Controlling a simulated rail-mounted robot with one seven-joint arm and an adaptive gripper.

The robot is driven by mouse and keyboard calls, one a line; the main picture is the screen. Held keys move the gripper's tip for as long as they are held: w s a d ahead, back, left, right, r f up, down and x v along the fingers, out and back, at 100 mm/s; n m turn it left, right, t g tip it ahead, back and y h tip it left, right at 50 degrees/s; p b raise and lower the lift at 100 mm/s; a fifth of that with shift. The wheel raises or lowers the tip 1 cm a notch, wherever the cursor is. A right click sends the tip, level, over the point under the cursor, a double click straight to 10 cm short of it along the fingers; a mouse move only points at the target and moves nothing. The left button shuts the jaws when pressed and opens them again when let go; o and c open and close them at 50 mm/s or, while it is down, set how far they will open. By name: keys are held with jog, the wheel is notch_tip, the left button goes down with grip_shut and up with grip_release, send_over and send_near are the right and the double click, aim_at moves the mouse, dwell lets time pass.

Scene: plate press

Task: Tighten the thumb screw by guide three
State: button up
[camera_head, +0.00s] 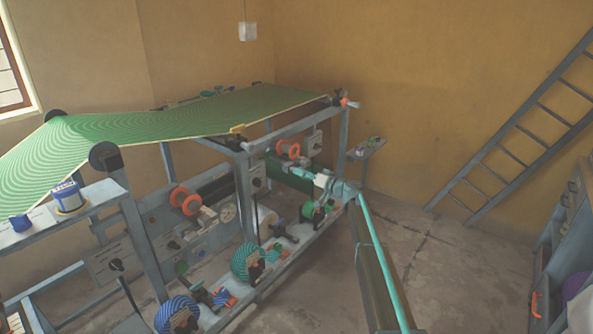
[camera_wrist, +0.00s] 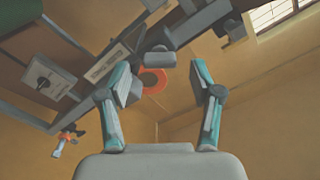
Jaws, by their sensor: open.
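My gripper (camera_head: 321,180) is at the right end of the press frame, low beside an orange-flanged spool (camera_head: 289,149). In the wrist view, my gripper (camera_wrist: 167,84) is open, with teal fingers wide apart and nothing held. An orange ring (camera_wrist: 153,82) and a grey block (camera_wrist: 160,58) show beyond and between the fingers; they look apart from them. An orange knob with a pale blue part (camera_wrist: 65,138) shows at lower left. In the head view, an orange-tipped fitting (camera_head: 349,103) sits at the frame's top right corner. I cannot tell which part is guide three or its thumb screw.
A green striped web (camera_head: 190,112) runs over the frame top. Striped rolls (camera_head: 247,260) and small parts crowd the lower shelf. A small side shelf (camera_head: 366,148) stands at the right. A ladder (camera_head: 520,130) leans on the wall.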

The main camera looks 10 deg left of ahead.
jog(key=shift+p+x, duration=0.3)
jog(key=shift+x, duration=1.65)
jog(key=c, duration=1.2)
jog(key=shift+o, duration=0.2)
